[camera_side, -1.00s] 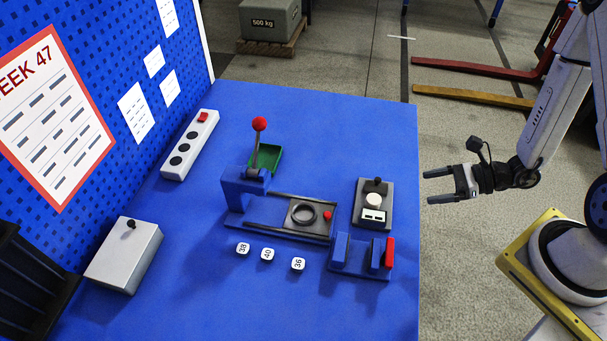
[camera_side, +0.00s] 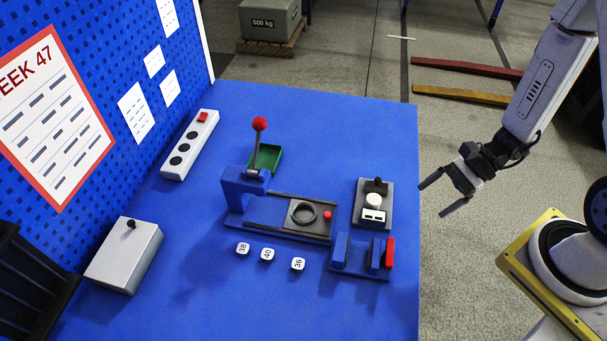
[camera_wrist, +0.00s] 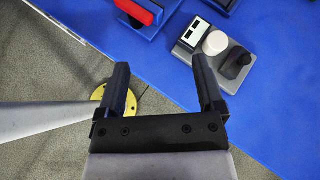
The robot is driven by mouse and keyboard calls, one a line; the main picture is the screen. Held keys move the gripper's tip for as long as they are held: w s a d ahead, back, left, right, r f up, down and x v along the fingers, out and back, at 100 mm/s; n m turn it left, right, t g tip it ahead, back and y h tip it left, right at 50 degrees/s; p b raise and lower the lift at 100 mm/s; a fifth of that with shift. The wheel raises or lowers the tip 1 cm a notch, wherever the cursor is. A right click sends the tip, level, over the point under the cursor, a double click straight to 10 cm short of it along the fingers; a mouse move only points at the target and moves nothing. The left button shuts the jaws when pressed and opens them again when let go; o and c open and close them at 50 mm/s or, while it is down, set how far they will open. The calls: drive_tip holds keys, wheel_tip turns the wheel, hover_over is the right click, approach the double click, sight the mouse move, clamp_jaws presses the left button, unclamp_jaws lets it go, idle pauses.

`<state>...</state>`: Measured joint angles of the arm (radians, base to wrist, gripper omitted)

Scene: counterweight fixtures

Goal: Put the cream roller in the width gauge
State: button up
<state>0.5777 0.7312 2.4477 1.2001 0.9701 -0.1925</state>
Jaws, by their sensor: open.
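A cream round piece, which looks like the cream roller (camera_side: 373,200), sits on a small grey stand (camera_side: 386,187) with a display, at the table's right side. It also shows in the wrist view (camera_wrist: 215,43), ahead of the right finger. A blue fixture with two upright jaws and a red block, which looks like the width gauge (camera_side: 341,251), stands nearer the front. Its red end and part of its base show at the top of the wrist view (camera_wrist: 137,10). My gripper (camera_side: 442,195) is open and empty, off the table's right edge, pointing down and left.
A blue lever press (camera_side: 235,190) with a red knob and a dark plate (camera_side: 304,213) stands mid-table. Several white numbered pieces (camera_side: 268,254) lie in front. The front right is clear.

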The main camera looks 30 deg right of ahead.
drive_tip(key=w+r+n+h, duration=0.4)
drive_tip(key=r+n+h, duration=0.6)
drive_tip(key=n, duration=0.8)
drive_tip(key=shift+w+d+h, duration=0.35)
drive_tip(key=shift+d+h, duration=0.1)
drive_tip(key=shift+h, duration=0.05)
